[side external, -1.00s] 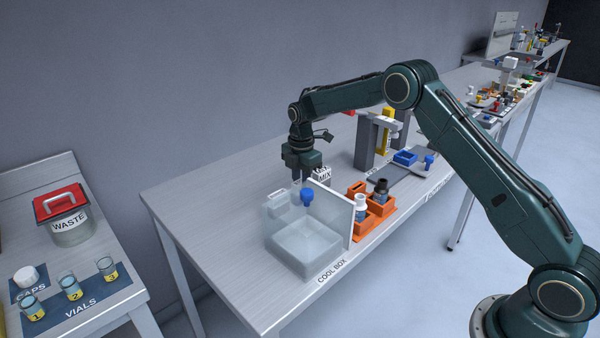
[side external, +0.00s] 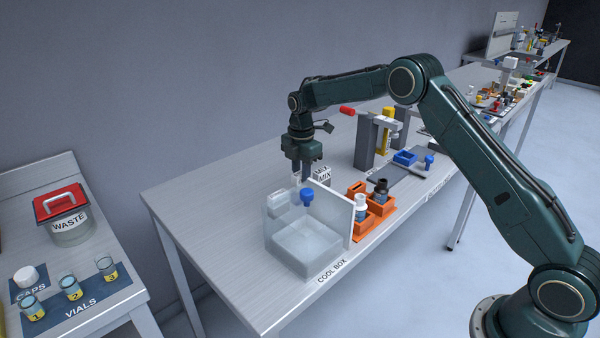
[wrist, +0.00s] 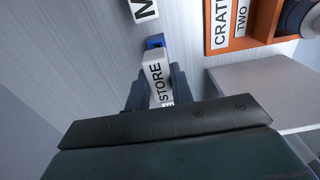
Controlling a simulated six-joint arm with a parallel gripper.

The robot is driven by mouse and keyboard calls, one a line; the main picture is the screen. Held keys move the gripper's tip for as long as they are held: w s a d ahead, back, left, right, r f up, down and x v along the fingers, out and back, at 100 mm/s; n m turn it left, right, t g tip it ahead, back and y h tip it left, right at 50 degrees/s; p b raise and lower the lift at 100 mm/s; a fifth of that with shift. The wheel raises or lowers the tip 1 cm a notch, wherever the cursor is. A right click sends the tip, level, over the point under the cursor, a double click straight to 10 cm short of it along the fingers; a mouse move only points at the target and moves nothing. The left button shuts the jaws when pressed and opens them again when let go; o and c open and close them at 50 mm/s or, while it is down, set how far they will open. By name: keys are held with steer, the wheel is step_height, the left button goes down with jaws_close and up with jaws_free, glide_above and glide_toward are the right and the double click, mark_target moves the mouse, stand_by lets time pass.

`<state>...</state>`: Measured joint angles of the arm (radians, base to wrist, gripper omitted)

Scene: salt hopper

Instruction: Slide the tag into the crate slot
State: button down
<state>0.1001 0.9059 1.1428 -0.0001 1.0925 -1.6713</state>
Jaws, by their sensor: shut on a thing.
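My gripper (side external: 302,179) is shut on a white tag (wrist: 156,72) marked STORE. In the wrist view the tag sits between the two dark fingers, with a blue piece (wrist: 155,42) at its far end; I cannot tell whether they are joined. In the side view the gripper hangs behind the clear cool box, and the box hides part of what it holds. An orange crate (side external: 358,188) stands to the right of the box. Its CRATE TWO label (wrist: 231,24) shows at the top right of the wrist view. The slot cannot be made out.
White MIX blocks (side external: 323,176) stand close right of the gripper. A grey stand (side external: 365,145) is further back. The table's left part is clear.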

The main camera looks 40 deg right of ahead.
steer(key=shift+r, duration=0.6)
steer(key=shift+r, duration=0.35)
steer(key=shift+r, duration=0.35)
steer(key=shift+r, duration=0.1)
steer(key=s+d+r, duration=0.2)
steer(key=s+d, duration=0.3)
steer(key=d, duration=0.1)
steer(key=s+d+r, duration=0.2)
steer(key=s+d, duration=0.3)
steer(key=d, duration=0.1)
steer(key=shift+d+r, duration=0.25)
steer(key=shift+d, duration=0.15)
steer(key=shift+f, duration=0.15)
steer(key=shift+f, duration=2.75)
steer(key=shift+f, duration=1.8)
